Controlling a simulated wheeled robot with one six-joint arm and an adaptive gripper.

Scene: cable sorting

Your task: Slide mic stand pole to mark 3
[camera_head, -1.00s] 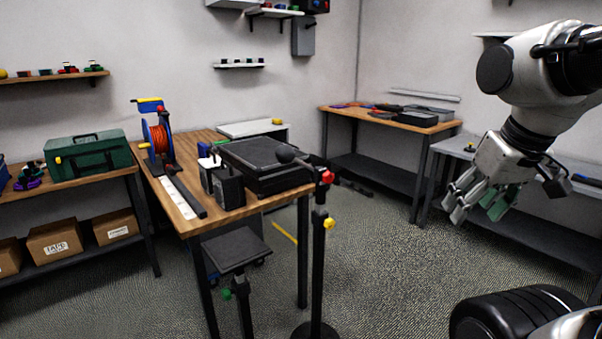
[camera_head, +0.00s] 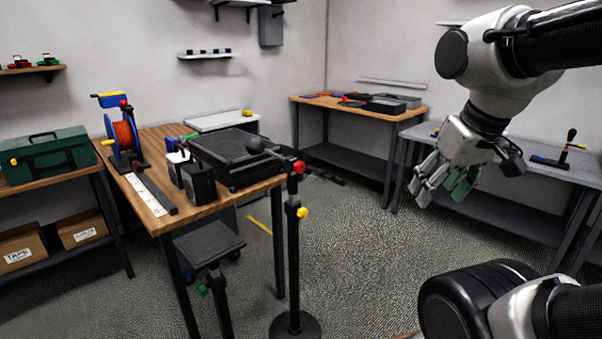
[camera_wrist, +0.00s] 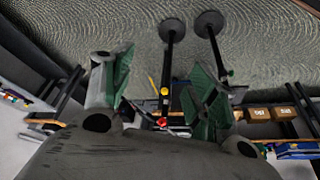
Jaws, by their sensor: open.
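The mic stand (camera_head: 293,250) stands upright on a round black base on the floor, in front of the table's right corner. Its dark pole carries a yellow knob (camera_head: 302,212) partway up and a red knob (camera_head: 299,167) near the top. A black mic on a boom points left from the top. Any marks on the pole are too small to read. My gripper (camera_head: 441,182) hangs open and empty to the right of the stand, well apart from it. In the wrist view the stand's pole (camera_wrist: 167,75) shows between the open green-padded fingers (camera_wrist: 160,95), farther off.
A second stand with a flat black top (camera_head: 208,243) stands left of the mic stand. The wooden table (camera_head: 205,212) behind holds a cable reel (camera_head: 124,134), a black case (camera_head: 235,155) and speakers. A grey bench (camera_head: 540,170) is at right. Open floor lies between.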

